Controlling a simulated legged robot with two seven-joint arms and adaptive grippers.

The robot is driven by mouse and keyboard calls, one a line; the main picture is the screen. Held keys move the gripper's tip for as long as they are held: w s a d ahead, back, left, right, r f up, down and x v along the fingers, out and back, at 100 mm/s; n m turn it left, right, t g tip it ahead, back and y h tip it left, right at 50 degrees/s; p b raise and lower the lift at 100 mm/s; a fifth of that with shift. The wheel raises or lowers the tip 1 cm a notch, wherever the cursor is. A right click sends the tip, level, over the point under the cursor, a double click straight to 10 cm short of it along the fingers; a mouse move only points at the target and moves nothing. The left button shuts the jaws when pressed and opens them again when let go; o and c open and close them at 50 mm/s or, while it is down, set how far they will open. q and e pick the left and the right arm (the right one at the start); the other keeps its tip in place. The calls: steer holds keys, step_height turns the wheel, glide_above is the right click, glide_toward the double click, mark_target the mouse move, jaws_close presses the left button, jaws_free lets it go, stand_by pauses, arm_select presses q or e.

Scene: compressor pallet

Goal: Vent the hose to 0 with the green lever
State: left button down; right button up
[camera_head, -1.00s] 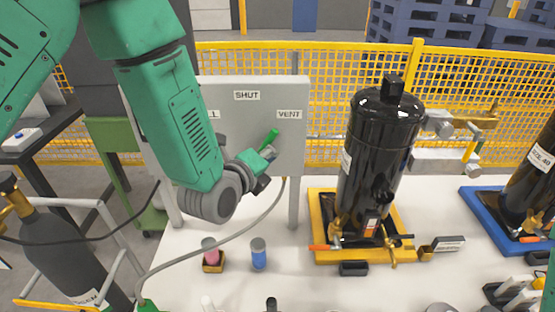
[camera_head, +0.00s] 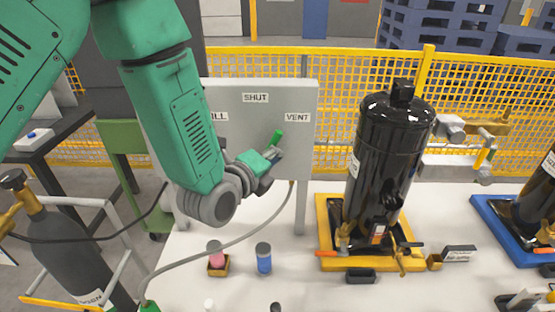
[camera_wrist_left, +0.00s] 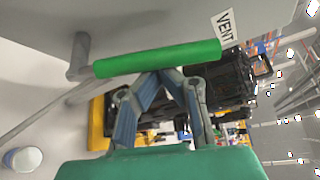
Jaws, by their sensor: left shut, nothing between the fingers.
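The green lever (camera_head: 277,138) sits on the front of a grey panel (camera_head: 228,100) and tilts up and right, its tip below and left of the VENT label (camera_head: 297,117). In the left wrist view the lever (camera_wrist_left: 160,60) lies across the picture, with the VENT label (camera_wrist_left: 226,27) by its right end. My left gripper (camera_head: 274,154) is at the lever. Its fingertips (camera_wrist_left: 165,70) are closed together against or just beside the lever's edge, holding nothing; I cannot tell if they touch. A grey hose (camera_head: 238,239) runs from below the panel to the lower left. My right gripper is out of view.
A black compressor (camera_head: 385,160) stands on a yellow tray (camera_head: 328,225) to the right. A blue tray (camera_head: 497,222) holds another. Small pink and blue cylinders (camera_head: 264,262) stand in front of the panel. A grey gas bottle (camera_head: 70,255) stands at left. A yellow fence (camera_head: 350,160) is behind.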

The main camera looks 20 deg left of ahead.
arm_select(q)
steer(key=shift+s+a+r+n+t+h+b, duration=0.1)
steer(key=shift+a+r+n+t+h+b, duration=0.1)
steer(key=shift+a+n+t+b, duration=0.45)
steer(key=shift+s+a+r+n+h+b, duration=0.2)
steer(key=shift+n+b, duration=0.3)
steer(key=shift+b, duration=0.4)
steer(key=shift+s+a+r+n+t+h+b, duration=0.1)
steer(key=shift+a+r+n+t+h+b, duration=0.2)
steer(key=shift+a+n+b, duration=0.4)
steer(key=shift+d, duration=0.2)
steer(key=shift+w+f, duration=0.1)
steer(key=shift+f, duration=0.05)
